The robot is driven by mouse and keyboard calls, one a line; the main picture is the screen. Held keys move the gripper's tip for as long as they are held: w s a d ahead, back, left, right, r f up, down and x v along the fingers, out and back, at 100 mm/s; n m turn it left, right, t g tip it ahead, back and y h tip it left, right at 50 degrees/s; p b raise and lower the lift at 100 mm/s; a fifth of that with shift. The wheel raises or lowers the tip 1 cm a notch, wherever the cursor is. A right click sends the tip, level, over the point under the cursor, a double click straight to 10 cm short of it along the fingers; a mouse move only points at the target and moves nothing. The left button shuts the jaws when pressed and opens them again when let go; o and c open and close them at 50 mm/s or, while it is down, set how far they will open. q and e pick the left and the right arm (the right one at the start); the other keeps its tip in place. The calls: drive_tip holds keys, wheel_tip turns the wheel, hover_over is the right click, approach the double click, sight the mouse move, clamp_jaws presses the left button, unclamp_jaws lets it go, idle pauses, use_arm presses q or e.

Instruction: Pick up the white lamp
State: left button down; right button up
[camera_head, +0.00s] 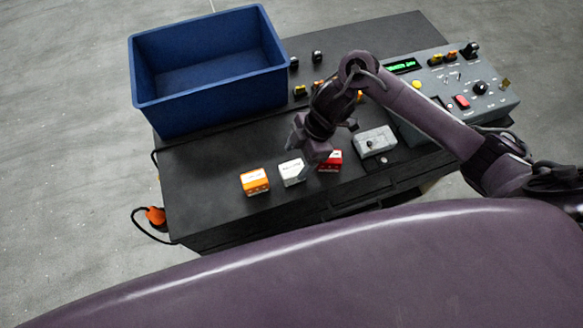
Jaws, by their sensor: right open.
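The white lamp (291,173) looks like a small white block with dark print on its top. It stands on the black table between an orange block and a red block. My right gripper (306,150) hangs just above and beside the white lamp, near its upper right side. The gripper is open, and its fingers partly cover the red block; whether they touch anything is hard to tell. My left gripper is not in view.
An orange block (254,181) is to the left and a red block (331,161) to the right. A grey switch box (375,141), a control panel (460,85) and a blue bin (208,105) share the black table (205,165). The table's front left is clear.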

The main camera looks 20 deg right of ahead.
sight(294, 167)
drive_tip(key=shift+s+x, duration=0.2)
drive_tip(key=shift+x, duration=0.95)
wheel_tip(294, 167, down, 2)
drive_tip(key=shift+a+f+p, duration=0.15)
drive_tip(key=shift+f+p, duration=0.1)
drive_tip(key=shift+p, duration=0.2)
drive_tip(key=shift+a+f, duration=0.1)
drive_tip(key=shift+f, duration=0.25)
drive_tip(key=shift+a+f, duration=0.1)
drive_tip(key=shift+f, duration=0.1)
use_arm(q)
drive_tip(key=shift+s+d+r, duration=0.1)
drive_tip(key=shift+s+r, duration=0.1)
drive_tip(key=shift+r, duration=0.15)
use_arm(e)
drive_tip(key=c, duration=1.1)
